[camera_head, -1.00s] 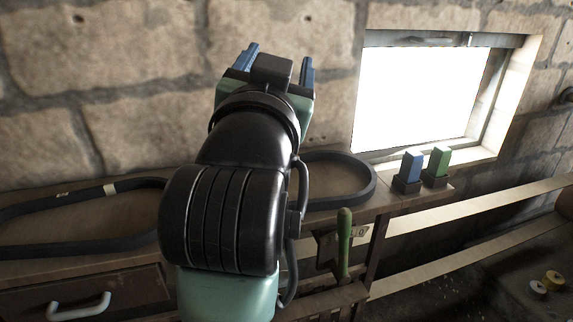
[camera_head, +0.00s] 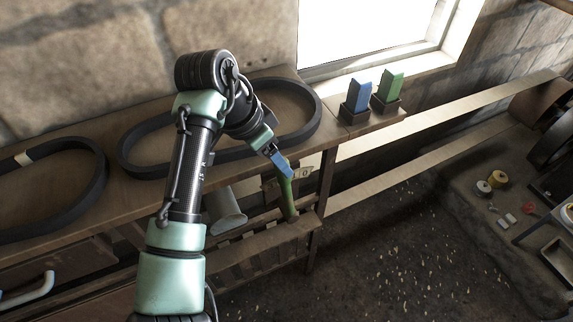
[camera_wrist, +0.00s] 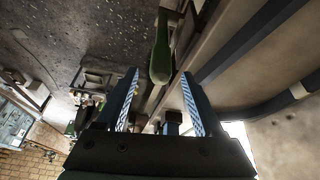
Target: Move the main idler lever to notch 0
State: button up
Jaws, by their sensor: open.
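The main idler lever (camera_head: 289,197) is a green handle standing at the front of the bench's right end, beside a small white plate reading 0 (camera_head: 304,172). My gripper (camera_head: 279,165) is open, with its blue fingers close to the lever's upper part in the head view. In the wrist view the green handle (camera_wrist: 160,58) shows ahead of my open fingers (camera_wrist: 158,88), its rounded end near the line between them. Nothing is between the finger pads there. I cannot tell which notch the lever sits in; its foot is partly hidden by the slatted rail.
Black belts (camera_head: 300,112) lie on the bench. A blue block (camera_head: 358,96) and a green block (camera_head: 390,86) stand in dark holders by the window. A wide tan belt (camera_head: 430,115) runs right.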

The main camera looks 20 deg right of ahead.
jog(key=p+x, duration=0.1)
jog(key=x, duration=0.6)
jog(key=shift+w+d, duration=0.1)
grip_shut()
dwell(1.2)
